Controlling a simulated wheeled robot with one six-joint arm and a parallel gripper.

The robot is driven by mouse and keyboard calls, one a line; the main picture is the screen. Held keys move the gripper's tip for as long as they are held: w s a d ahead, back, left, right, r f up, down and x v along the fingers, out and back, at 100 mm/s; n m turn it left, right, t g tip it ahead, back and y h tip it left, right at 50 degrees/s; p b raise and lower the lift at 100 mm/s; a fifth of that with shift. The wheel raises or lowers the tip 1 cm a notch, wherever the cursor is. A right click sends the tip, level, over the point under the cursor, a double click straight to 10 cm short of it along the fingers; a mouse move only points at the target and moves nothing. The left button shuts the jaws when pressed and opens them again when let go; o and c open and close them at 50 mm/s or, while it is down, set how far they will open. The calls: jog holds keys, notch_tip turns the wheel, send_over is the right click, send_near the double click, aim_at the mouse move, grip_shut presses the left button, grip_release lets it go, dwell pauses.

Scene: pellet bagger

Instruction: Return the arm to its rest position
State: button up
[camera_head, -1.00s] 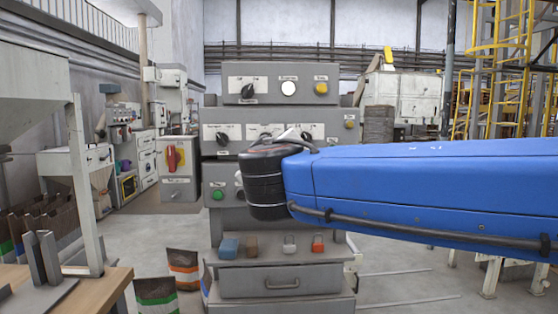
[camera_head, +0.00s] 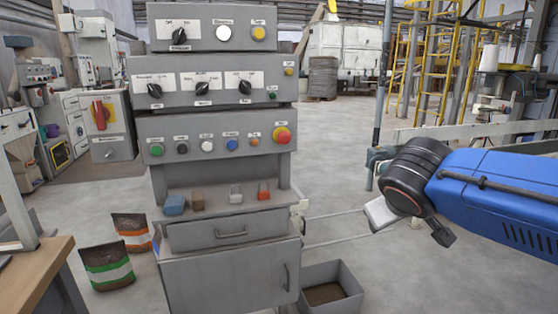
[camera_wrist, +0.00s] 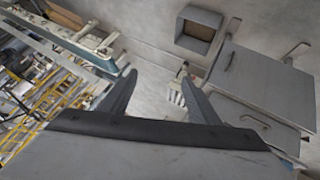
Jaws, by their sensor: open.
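My blue arm (camera_head: 500,190) reaches in from the right edge of the head view. Its black joint (camera_head: 412,178) is right of the control console (camera_head: 215,125), with clear floor between them. In the wrist view my gripper (camera_wrist: 158,80) is open, its two dark fingers apart with nothing between them. The wrist view shows the console cabinet (camera_wrist: 255,85) tilted at the right. The gripper's fingers cannot be made out clearly in the head view.
A grey open bin (camera_head: 332,290) stands on the floor beside the console and shows in the wrist view (camera_wrist: 197,32). Two bags (camera_head: 106,268) stand left of it. A wooden table (camera_head: 35,275) is at the lower left. Yellow ladders (camera_head: 430,70) and a rail stand behind.

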jog(key=s+d+f+m+g+y, duration=0.1)
jog(key=s+d+f+g, duration=0.1)
jog(key=s+f, duration=0.5)
jog(key=s+d+f+m+g+y, duration=0.1)
jog(key=s+d+f+m+y, duration=0.1)
jog(key=s+f, duration=0.5)
jog(key=shift+s+g, duration=0.4)
jog(key=shift+s, duration=0.7)
